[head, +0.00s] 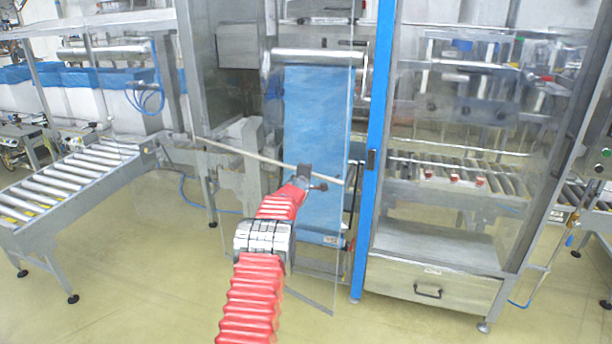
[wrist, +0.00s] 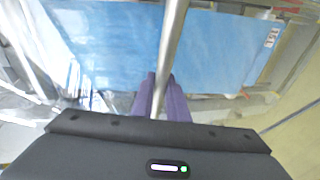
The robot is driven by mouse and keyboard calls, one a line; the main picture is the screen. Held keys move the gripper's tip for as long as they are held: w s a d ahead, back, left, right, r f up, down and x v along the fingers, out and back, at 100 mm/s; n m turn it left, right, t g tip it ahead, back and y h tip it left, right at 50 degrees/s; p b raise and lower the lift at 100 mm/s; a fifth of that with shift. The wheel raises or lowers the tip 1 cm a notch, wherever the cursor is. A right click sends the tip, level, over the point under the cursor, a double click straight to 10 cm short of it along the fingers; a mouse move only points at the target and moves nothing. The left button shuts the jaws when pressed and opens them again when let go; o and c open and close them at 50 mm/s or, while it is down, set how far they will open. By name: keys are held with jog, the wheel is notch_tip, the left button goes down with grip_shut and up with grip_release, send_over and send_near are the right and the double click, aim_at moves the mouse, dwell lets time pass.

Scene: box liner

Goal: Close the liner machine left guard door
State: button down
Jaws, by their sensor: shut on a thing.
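The left guard door (head: 312,282) is a clear panel left of the blue post. It stands ajar, angled out from the machine, with its lower corner over the floor. A long pale metal bar (head: 240,152) runs slanting across it. My gripper (head: 308,178) is at this bar, toward its right end. In the wrist view the purple fingers of my gripper (wrist: 160,92) are shut on the bar (wrist: 172,45), which passes between them. Part of the door's lower area is hidden behind my red arm.
A blue liner sheet (head: 315,125) hangs behind the clear panel. A blue post (head: 375,140) divides it from the clear right-hand guard (head: 480,120). A roller conveyor (head: 75,180) stands at left. The floor in front is open.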

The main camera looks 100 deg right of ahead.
jog(key=shift+w+f, duration=0.15)
jog(key=shift+f, duration=0.05)
jog(key=c, duration=2.1)
grip_release()
jog(key=o, duration=0.4)
jog(key=shift+r, duration=0.15)
jog(key=shift+a, duration=0.1)
jog(key=shift+a+r, duration=0.15)
jog(key=shift+a, duration=0.2)
jog(key=shift+v, duration=3.3)
jog(key=shift+w, duration=0.2)
jog(key=shift+c, duration=0.7)
